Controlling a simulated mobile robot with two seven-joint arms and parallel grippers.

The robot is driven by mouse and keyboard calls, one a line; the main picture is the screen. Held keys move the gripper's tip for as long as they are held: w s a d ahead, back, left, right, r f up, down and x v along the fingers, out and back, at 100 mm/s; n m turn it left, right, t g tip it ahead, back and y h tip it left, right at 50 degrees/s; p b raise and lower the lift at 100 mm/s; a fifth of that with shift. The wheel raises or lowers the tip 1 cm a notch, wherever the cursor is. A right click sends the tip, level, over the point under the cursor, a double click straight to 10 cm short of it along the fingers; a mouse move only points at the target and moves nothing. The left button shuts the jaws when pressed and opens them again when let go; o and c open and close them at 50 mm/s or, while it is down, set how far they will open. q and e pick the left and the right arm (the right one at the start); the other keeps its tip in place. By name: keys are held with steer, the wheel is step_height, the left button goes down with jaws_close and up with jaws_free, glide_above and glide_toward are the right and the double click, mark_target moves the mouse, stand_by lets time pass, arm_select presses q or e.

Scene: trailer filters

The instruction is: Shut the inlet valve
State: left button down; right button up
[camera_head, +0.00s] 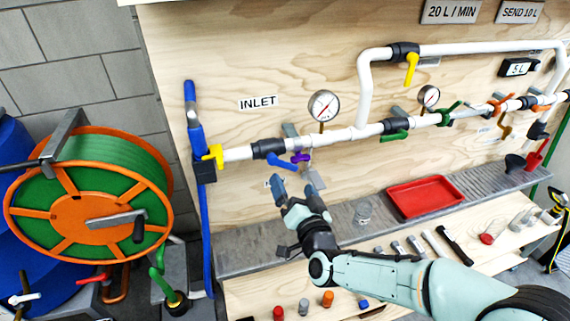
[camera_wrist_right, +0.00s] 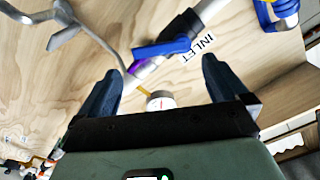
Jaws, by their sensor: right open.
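The white inlet pipe (camera_head: 238,153) runs along the wooden board under the INLET label (camera_head: 258,102). A valve with a blue lever (camera_head: 279,160) sits on it, just left of a purple handle (camera_head: 300,157). In the right wrist view the blue lever (camera_wrist_right: 162,48) lies at an angle to the pipe, in front of the fingers. My right gripper (camera_head: 293,188) is open and empty, below and apart from the lever in the head view. Its two dark fingers also show in the wrist view (camera_wrist_right: 158,78). My left gripper is out of view.
A yellow handle (camera_head: 213,155) is at the pipe's left end, and a pressure gauge (camera_head: 323,106) stands above the pipe. A grey shelf (camera_head: 240,258) with a red tray (camera_head: 424,197) lies below. A hose reel (camera_head: 75,215) stands at left.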

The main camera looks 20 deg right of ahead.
mark_target(285, 166)
steer(key=w+p, duration=0.2)
steer(key=w, duration=0.7)
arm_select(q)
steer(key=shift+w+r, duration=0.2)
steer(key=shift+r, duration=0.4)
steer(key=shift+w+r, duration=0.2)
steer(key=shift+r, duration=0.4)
